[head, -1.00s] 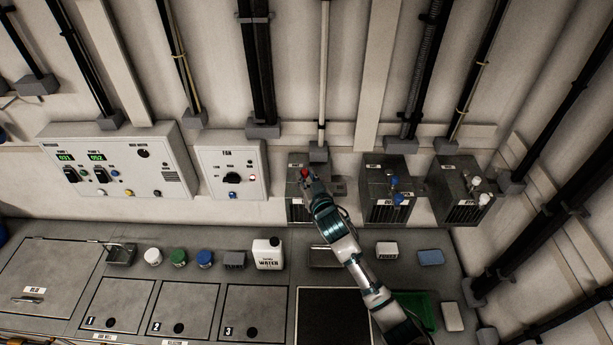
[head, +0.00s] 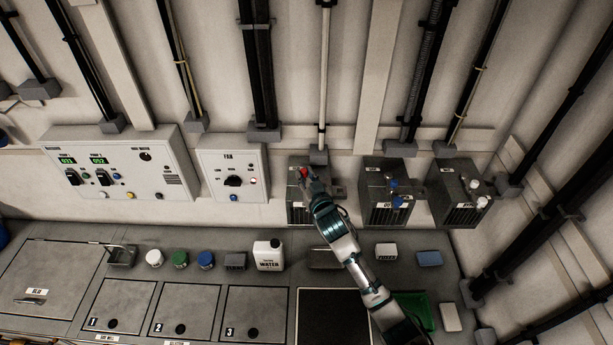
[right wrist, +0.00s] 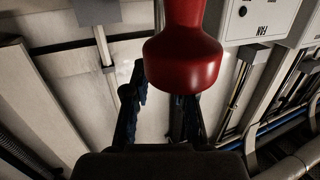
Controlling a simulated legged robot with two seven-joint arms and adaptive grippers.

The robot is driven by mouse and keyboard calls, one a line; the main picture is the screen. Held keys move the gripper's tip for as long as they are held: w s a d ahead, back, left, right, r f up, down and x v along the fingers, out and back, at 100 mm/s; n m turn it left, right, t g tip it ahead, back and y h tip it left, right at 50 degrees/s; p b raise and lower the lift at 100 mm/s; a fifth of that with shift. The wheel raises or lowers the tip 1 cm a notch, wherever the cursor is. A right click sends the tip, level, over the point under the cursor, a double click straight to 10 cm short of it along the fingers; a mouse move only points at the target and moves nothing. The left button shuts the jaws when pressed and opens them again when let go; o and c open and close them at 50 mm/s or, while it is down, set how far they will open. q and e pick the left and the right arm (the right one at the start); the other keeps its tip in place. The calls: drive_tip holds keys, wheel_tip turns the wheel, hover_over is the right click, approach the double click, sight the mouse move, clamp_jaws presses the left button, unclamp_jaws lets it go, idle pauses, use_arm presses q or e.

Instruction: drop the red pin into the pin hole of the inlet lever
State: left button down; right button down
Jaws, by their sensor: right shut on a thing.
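The left grey metal box (head: 297,209) on the back wall bears the inlet parts. My right gripper (head: 312,187) is at its upper front and hides much of it. A red rounded part (head: 304,172) shows just above the gripper tip. In the right wrist view a large red flared part (right wrist: 183,62) stands close to the lens, partly in front of my gripper fingers (right wrist: 160,103). I cannot tell whether this red part is the pin's head or the lever's knob. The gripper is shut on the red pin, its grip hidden. The pin hole is not visible. My left gripper is not in view.
Two similar boxes with blue knobs (head: 398,201) and white knobs (head: 482,202) stand to the right. The fan panel (head: 216,186) is to the left. Below, the bench holds a white water jug (head: 268,256), several small containers and a green tray (head: 422,302).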

drive_tip(key=shift+a, duration=0.15)
drive_tip(key=shift+r+p, duration=0.1)
drive_tip(key=shift+p, duration=0.2)
drive_tip(key=shift+d, duration=0.45)
drive_tip(key=shift+s+d+p, duration=0.1)
drive_tip(key=shift+d+p, duration=0.2)
drive_tip(key=shift+d, duration=0.15)
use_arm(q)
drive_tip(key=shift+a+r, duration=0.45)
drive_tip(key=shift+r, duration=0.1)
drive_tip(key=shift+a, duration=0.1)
use_arm(e)
drive_tip(key=shift+a, duration=0.2)
drive_tip(key=shift+d, duration=0.25)
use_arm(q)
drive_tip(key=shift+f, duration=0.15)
use_arm(e)
drive_tip(key=shift+a+f, duration=0.15)
drive_tip(key=shift+f, duration=0.2)
